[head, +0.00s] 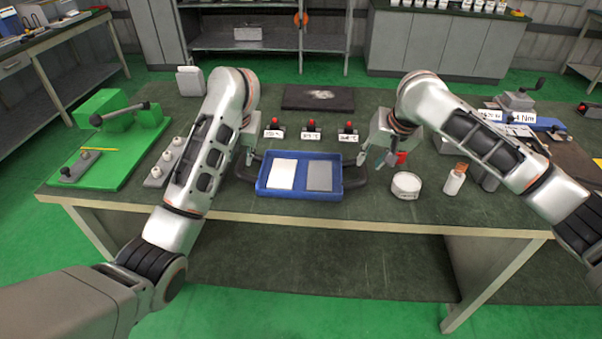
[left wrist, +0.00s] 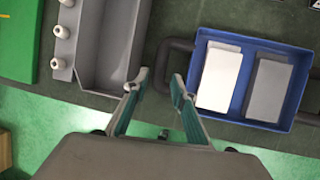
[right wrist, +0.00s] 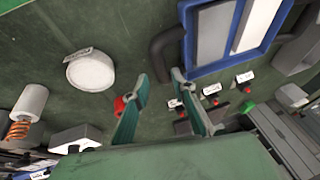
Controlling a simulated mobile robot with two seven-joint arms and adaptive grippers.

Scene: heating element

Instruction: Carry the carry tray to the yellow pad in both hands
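The carry tray (head: 300,194) is a blue tray at the front middle of the table, with a white plate (head: 283,173) and a grey plate (head: 319,175) lying in it. It has a dark handle at each end. My left gripper (head: 244,165) is open at the left handle (left wrist: 163,58); in the left wrist view its fingertips (left wrist: 158,80) are apart, with the handle just beyond them.
A green board (head: 105,160) and a grey holder with white knobs (head: 160,168) are on the left. Red-topped labelled switches (head: 311,131) and a dark plate (head: 318,97) lie behind the tray.

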